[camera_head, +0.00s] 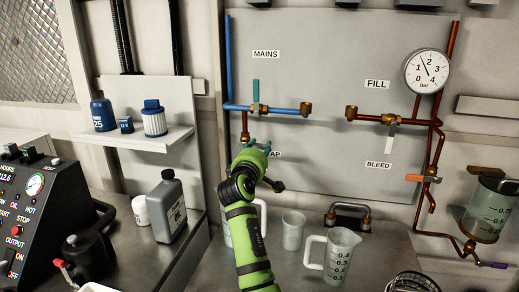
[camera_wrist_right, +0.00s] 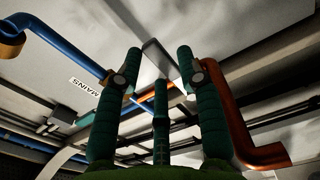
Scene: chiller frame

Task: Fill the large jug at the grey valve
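My right gripper (camera_head: 260,145) is raised at the back panel, just under the mains pipe, and partly covers a label ending in "AP". In the wrist view its green fingers (camera_wrist_right: 160,62) stand apart. A light grey bar (camera_wrist_right: 158,58), perhaps a valve lever, shows between and beyond the fingertips; contact cannot be told. Another pale grey lever (camera_head: 389,144) hangs above the BLEED label. A clear jug (camera_head: 226,232) stands behind my right arm, mostly hidden. A graduated jug (camera_head: 340,255) stands upright to the right, handle left. Which is larger cannot be told. My left gripper is not in view.
A small clear beaker (camera_head: 293,231) stands between the jugs. A grey bottle (camera_head: 167,207) and a black control box (camera_head: 38,215) are left. Pipes cross the panel.

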